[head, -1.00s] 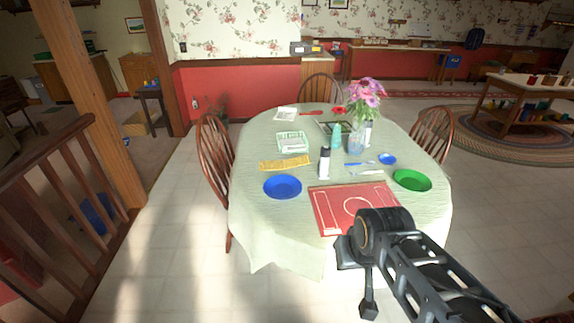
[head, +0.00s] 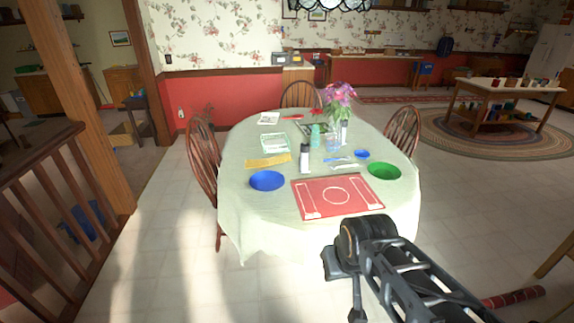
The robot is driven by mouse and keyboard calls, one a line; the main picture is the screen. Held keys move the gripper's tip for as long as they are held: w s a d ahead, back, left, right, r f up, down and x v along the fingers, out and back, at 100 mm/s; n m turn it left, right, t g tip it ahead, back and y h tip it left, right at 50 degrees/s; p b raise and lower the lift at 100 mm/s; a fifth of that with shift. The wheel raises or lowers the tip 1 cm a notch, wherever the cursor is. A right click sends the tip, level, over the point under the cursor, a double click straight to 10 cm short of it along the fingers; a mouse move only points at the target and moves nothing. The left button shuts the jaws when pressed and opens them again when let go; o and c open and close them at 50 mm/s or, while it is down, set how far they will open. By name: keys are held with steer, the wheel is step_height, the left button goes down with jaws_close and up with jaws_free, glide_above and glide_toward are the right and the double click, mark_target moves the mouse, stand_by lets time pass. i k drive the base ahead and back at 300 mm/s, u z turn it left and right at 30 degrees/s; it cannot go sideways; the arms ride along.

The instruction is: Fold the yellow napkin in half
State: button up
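The yellow napkin (head: 268,162) lies flat on the left side of the oval table, whose pale green cloth (head: 262,218) hangs over the edge. The napkin looks like a long narrow strip, seen at a low angle. It lies behind the blue plate (head: 267,181) and in front of the pale green basket (head: 273,142). My arm reaches in from the lower right, in front of the table's near edge. The end of my gripper (head: 342,285) is dark and points downward, well apart from the napkin. Its fingers are too unclear to tell whether they are open.
A red mat (head: 336,196) lies at the table's near edge. A dark bottle with a white body (head: 304,158) stands right of the napkin. A green plate (head: 384,171), a blue bowl (head: 361,155) and a flower vase (head: 341,128) are further right. Chairs (head: 201,160) flank the table. Floor is clear at front left.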

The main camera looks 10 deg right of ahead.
mark_target(287, 157)
steer(key=u, duration=1.1)
steer(key=i, duration=2.2)
steer(key=z, duration=1.35)
steer(key=i, duration=0.5)
steer(key=z, duration=0.5)
